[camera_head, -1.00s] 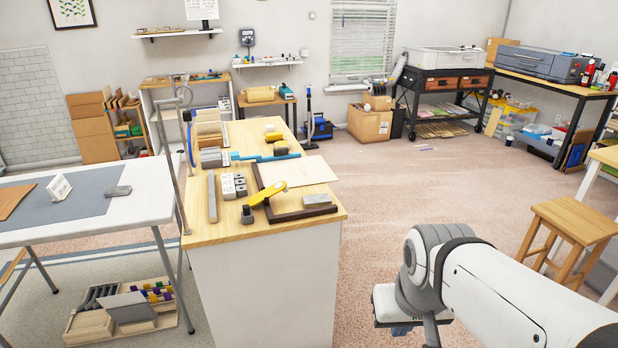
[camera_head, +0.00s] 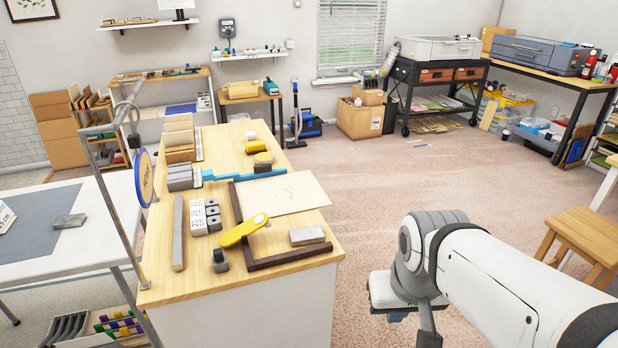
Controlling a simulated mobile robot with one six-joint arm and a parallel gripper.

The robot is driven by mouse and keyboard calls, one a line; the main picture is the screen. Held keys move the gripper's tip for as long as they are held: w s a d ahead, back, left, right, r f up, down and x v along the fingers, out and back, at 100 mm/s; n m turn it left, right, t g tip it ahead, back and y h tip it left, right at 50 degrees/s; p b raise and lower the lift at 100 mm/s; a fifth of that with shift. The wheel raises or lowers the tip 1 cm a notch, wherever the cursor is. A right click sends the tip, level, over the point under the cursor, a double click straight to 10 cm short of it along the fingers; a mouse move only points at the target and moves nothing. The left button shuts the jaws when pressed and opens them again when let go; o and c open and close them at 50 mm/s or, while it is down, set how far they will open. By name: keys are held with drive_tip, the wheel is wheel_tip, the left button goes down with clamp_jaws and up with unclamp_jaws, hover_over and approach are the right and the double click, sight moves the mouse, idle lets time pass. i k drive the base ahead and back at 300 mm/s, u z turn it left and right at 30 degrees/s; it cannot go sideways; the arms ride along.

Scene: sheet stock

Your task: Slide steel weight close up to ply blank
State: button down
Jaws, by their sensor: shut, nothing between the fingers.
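The ply blank (camera_head: 285,194) is a thin, pale wooden sheet lying flat on the wooden-topped counter (camera_head: 172,286), beside a dark angled frame (camera_head: 290,256). A plain grey block (camera_head: 307,236), which looks like the steel weight, lies in front of the blank near the counter's right front edge. A gap of bare wood shows between block and blank. My arm comes in from the lower right, over the floor and clear of the counter.
A yellow-handled tool (camera_head: 244,230) lies across the frame, beside a small dark block (camera_head: 220,261). A long grey bar (camera_head: 178,234) and stamped grey blocks (camera_head: 205,216) lie to the left. A metal stand with a blue-rimmed disc (camera_head: 146,177) rises at the counter's left edge.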

sight(312, 234)
drive_tip(key=i, duration=0.9)
drive_tip(key=u, duration=0.05)
